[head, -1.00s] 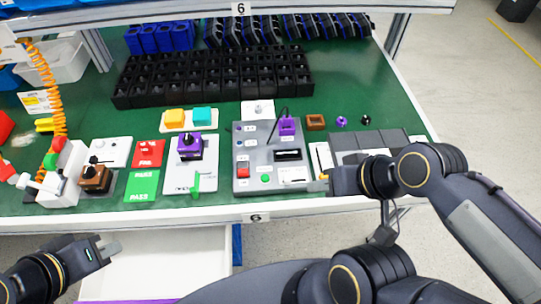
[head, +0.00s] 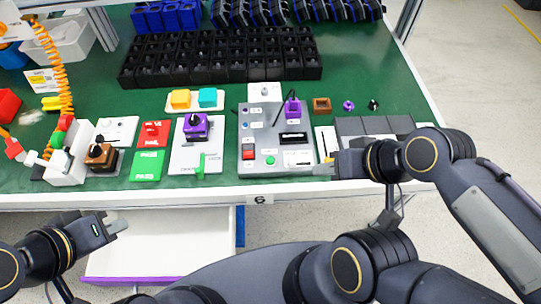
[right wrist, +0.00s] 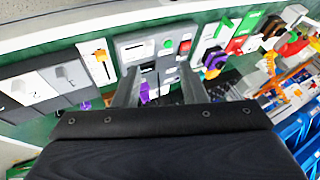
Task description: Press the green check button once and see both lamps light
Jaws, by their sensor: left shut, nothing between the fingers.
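The green check button (head: 270,160) is at the front of the grey test panel (head: 281,110), right of a red rocker switch (head: 248,154). It also shows in the right wrist view (right wrist: 167,43). Small round spots (head: 246,118) near the panel's upper left may be the lamps; I cannot tell whether they are lit. My right gripper (head: 325,169) is beside the panel's front right corner, apart from the button. In the right wrist view its two fingers (right wrist: 160,90) are spread and empty. My left gripper (head: 122,227) is shut and empty, in front of the table edge, above the drawer.
A purple socket (head: 292,108) with a black cable is on the panel. A white board with a purple rotary switch (head: 196,126) is to its left, beside red (head: 154,134) and green (head: 149,166) cards. Black bins (head: 220,62) line the back. An open white drawer (head: 160,245) juts out below.

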